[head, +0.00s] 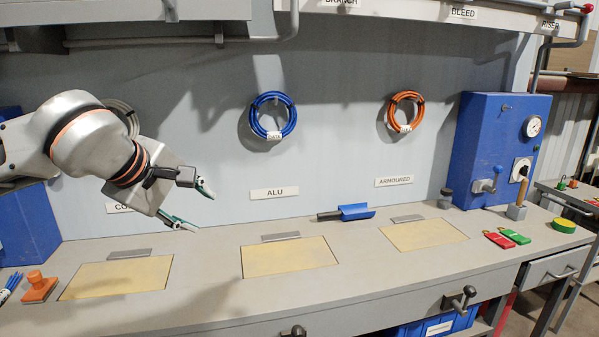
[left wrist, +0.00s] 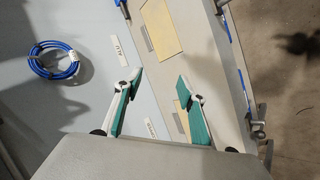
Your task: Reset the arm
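My left gripper (head: 192,206) is raised above the left part of the workbench, in front of the back panel. Its green-padded fingers are spread apart with nothing between them. In the left wrist view the same open fingers (left wrist: 160,105) show, with the bench and panel beyond. My left arm comes in from the left edge of the head view. My right arm and gripper show in neither view.
A blue cable coil (head: 273,135) and an orange one (head: 419,117) hang on the panel. The bench (head: 215,305) holds yellow pads (head: 290,258), an orange stamp-like block (head: 39,290) and a blue scoop-like tool (head: 356,212). A blue box (head: 488,140) stands right. Bench front is mostly clear.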

